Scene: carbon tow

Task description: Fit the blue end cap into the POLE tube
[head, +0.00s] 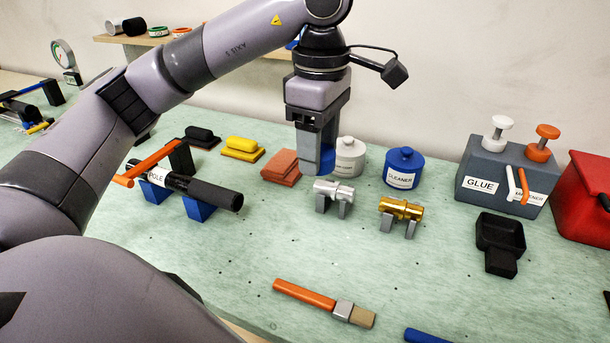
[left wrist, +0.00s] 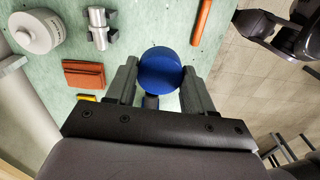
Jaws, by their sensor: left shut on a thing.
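The POLE tube (head: 176,183) is a black tube with a white "POLE" label. It lies on two blue supports (head: 199,208) at the left of the bench in the head view. Its thicker dark end points right. My left gripper (head: 318,158) is above the bench, right of the tube and apart from it, pointing down. It is shut on the blue end cap (left wrist: 160,70), which shows as a round blue face between the fingers in the left wrist view. My right gripper is not seen.
An orange-handled clamp (head: 150,162) stands by the tube. Silver (head: 334,190) and gold (head: 401,208) fittings stand on grey rests right of the tube. Behind are a white pot (head: 350,157) and a blue pot (head: 404,168). A brush (head: 325,302) lies in front; bench before the tube is clear.

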